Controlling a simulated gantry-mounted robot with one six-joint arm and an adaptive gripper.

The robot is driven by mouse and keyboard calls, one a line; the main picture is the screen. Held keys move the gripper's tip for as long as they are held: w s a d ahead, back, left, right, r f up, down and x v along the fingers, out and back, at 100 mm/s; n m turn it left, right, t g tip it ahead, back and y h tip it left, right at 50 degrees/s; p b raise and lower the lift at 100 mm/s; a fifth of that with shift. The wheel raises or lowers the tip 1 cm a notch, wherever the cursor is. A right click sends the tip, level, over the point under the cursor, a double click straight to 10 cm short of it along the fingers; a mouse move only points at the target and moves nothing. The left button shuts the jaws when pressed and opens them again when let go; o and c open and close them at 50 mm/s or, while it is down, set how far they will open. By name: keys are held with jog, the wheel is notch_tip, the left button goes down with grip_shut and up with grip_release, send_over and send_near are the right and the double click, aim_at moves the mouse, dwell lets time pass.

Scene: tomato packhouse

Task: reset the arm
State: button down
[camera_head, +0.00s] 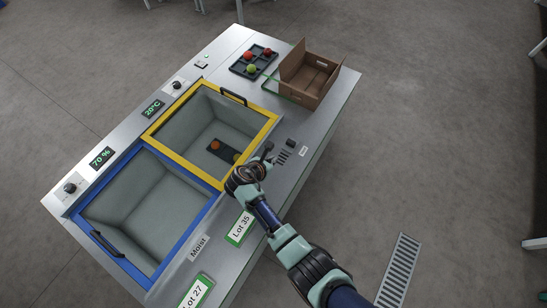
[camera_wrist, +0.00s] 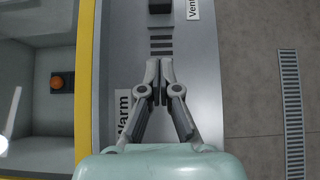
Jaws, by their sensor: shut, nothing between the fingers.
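My gripper (camera_wrist: 160,70) is shut and empty, its two fingertips together over the grey counter beside the yellow-rimmed bin. In the head view my gripper (camera_head: 266,155) shows at the bin's right edge, with my arm reaching in from the lower right. My wrist hides part of the bin's near corner and some of the counter behind it.
The yellow-rimmed bin (camera_head: 267,123) holds a dark tray with an orange-red tomato (camera_head: 215,145). The blue-rimmed bin (camera_head: 150,150) looks empty. A black tray (camera_head: 240,68) with several tomatoes and an open cardboard box (camera_head: 308,78) stand at the far end. Vent slots lie beside my gripper.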

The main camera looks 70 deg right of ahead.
dwell(0.5)
jog(key=w+a+r+m+t+y, duration=0.1)
jog(key=w+a+r+m+t, duration=0.3)
jog(key=w+a+r+m, duration=0.25)
jog(key=w+a+r+m+t+y, duration=0.1)
jog(key=w+a+r+m+t, duration=0.2)
jog(key=w+a+r, duration=0.5)
jog(key=s+a+r+m+t+y, duration=0.35)
jog(key=a+r, duration=0.55)
jog(key=a, duration=0.4)
jog(key=s+a+r+m+t+y, duration=0.35)
jog(key=a+r, duration=0.55)
jog(key=a, duration=0.3)
notch_tip(320, 180, up, 35)
jog(key=d+p, duration=0.1)
jog(key=p, duration=3.5)
jog(key=shift+r, duration=0.15)
